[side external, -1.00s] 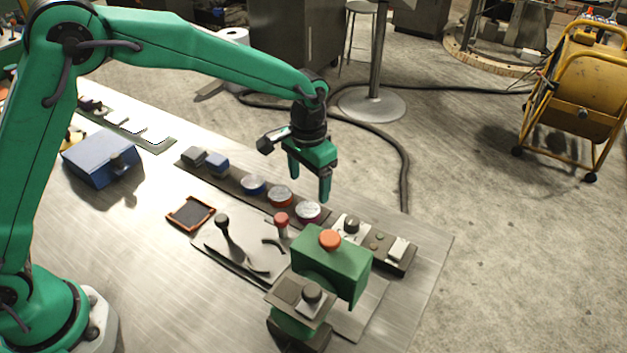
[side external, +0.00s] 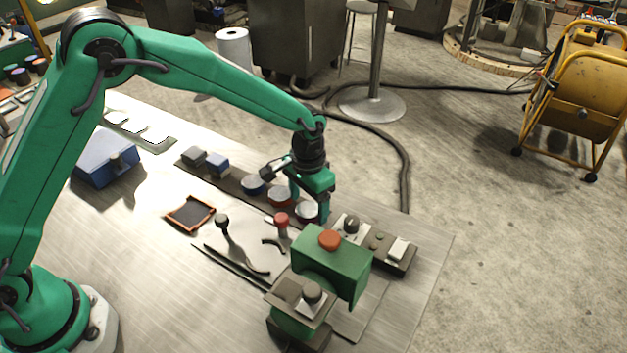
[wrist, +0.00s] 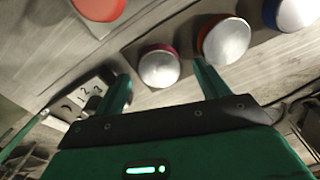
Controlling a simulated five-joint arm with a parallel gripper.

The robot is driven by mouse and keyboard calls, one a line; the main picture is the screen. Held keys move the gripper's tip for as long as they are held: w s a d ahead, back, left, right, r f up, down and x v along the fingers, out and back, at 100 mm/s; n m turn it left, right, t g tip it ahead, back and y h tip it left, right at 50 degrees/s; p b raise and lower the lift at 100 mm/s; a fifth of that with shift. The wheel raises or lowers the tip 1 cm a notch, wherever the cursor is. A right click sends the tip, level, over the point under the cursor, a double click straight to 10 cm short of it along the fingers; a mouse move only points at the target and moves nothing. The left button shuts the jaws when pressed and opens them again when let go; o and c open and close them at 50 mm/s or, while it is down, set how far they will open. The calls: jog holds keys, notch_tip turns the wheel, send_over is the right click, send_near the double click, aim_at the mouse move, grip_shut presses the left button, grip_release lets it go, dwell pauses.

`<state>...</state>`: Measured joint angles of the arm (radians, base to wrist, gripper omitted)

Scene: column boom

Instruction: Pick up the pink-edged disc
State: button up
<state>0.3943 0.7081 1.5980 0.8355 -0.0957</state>
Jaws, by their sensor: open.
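The pink-edged disc (side external: 306,212) has a pale silver top and lies on the dark strip, at the right end of a row of three discs. It also shows in the wrist view (wrist: 159,68), between and just beyond my fingertips. My gripper (side external: 309,204) is open and points down just over this disc, with nothing held. In the wrist view my gripper (wrist: 161,73) has one finger on each side of the disc. The right finger is close to the red-edged disc (wrist: 226,41). I cannot tell whether the fingers touch either disc.
The blue-edged disc (side external: 253,186) lies farther left on the strip. A dial box (side external: 350,228) stands right beside the pink-edged disc. A red-topped post (side external: 281,220) and a green box with an orange button (side external: 335,262) stand nearer the camera. An orange-rimmed tray (side external: 172,216) lies left.

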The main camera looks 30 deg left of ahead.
jog(key=shift+f, duration=0.75)
jog(key=shift+r, duration=0.1)
jog(key=c, duration=1.4)
